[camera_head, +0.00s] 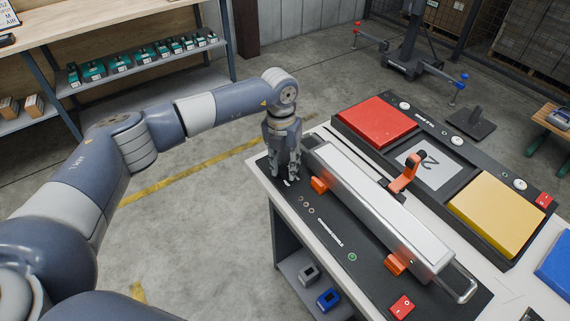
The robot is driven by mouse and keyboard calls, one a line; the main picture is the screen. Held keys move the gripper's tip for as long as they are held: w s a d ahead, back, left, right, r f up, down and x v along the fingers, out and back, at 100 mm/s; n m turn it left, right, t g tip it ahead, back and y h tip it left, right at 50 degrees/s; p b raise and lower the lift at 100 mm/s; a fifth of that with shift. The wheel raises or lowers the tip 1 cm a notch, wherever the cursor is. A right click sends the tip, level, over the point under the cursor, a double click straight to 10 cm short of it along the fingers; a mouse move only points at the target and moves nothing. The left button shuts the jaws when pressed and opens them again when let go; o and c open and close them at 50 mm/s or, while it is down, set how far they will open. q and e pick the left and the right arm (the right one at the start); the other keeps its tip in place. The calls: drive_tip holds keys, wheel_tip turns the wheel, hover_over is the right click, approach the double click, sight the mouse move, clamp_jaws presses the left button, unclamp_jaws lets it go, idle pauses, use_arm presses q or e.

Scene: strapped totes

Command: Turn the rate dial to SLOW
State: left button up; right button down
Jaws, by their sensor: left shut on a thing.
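My left gripper (285,174) points down at the far left end of the black panel (325,252) on the workbench. It is shut on the rate dial, which its fingers hide. A small white mark shows on the panel beside the fingertips. I cannot read the dial's setting or a SLOW label from here. My right gripper is not in view.
A long silver bar-shaped unit (375,210) with orange clamps lies along the panel, close beside my left gripper. A red button (401,307) sits at the panel's near end. Red (378,122) and yellow (497,213) pads lie behind. Open floor is left of the bench.

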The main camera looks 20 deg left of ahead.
sight(282, 167)
use_arm(q)
drive_tip(key=o, duration=1.1)
drive_tip(key=shift+r, duration=0.15)
drive_tip(key=r, duration=1.1)
drive_tip(key=shift+a+r, duration=0.4)
